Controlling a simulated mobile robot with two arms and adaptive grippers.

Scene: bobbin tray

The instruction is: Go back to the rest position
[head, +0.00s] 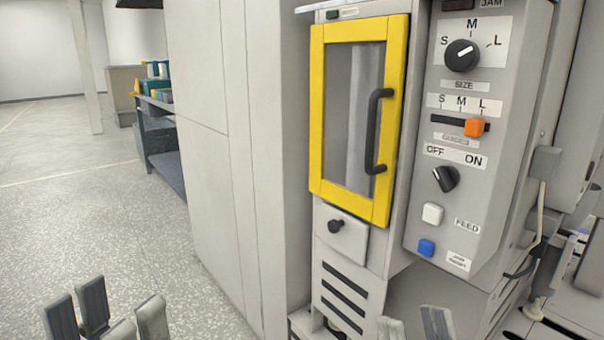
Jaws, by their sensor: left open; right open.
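My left gripper (106,314) shows at the bottom left, with its grey fingers spread apart and nothing between them. It is above the speckled floor, clear of the machine. My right gripper (413,326) shows only by its fingertips at the bottom edge, in front of the machine's lower part. Its fingertips are apart and I see nothing held between them. The rest of both grippers and both arms is out of the picture.
A grey machine stands ahead with a shut yellow-framed door (316,105), black handle (372,132) and control panel (411,210). The orange slider (475,127) is at L. A tall pale cabinet (210,170) stands left of it. The floor (95,220) at left is open; a shelf (165,165) stands farther back.

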